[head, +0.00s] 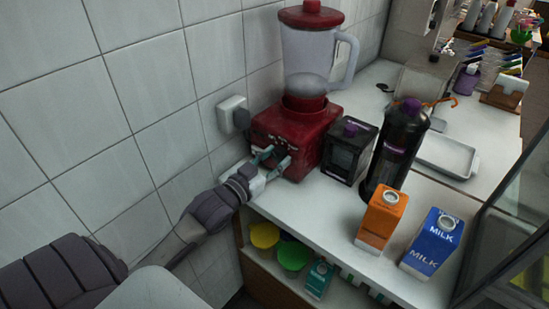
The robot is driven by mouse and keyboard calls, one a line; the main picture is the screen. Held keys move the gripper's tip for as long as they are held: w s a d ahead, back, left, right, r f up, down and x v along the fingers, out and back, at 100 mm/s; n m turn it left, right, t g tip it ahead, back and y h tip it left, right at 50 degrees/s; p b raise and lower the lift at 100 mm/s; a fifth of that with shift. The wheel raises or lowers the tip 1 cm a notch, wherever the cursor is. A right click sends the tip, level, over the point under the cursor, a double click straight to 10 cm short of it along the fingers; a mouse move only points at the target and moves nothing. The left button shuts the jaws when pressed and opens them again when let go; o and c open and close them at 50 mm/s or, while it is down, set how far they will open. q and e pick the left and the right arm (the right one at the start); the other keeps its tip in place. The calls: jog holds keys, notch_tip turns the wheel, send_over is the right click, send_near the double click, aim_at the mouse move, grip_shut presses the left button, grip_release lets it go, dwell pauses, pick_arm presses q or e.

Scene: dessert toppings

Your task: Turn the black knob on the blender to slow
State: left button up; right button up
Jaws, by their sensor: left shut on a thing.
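The blender has a red base (303,138), a clear jug (308,58) with a handle on its right, and a red lid. It stands on the white counter against the tiled wall. My left gripper (274,158) reaches in from the left to the front of the red base. Its fingers are closed around the small black knob (283,162), which is mostly hidden between them. I cannot make out the knob's pointer or markings. My right gripper is out of view.
Right of the blender stand a black box with a purple knob (349,150), a tall black canister (395,147), an orange carton (381,217) and a blue milk carton (433,243). A wall socket with a plug (233,117) is left of the base. Bowls sit on the shelf below.

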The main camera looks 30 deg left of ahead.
pick_arm(q)
jog(key=m+p, duration=0.2)
jog(key=m, duration=0.1)
jog(key=shift+r, duration=0.1)
jog(key=shift+m+p, duration=0.75)
jog(key=shift+m, duration=1.35)
jog(key=o, duration=1.1)
jog(key=shift+o, duration=0.2)
jog(key=shift+s, duration=0.1)
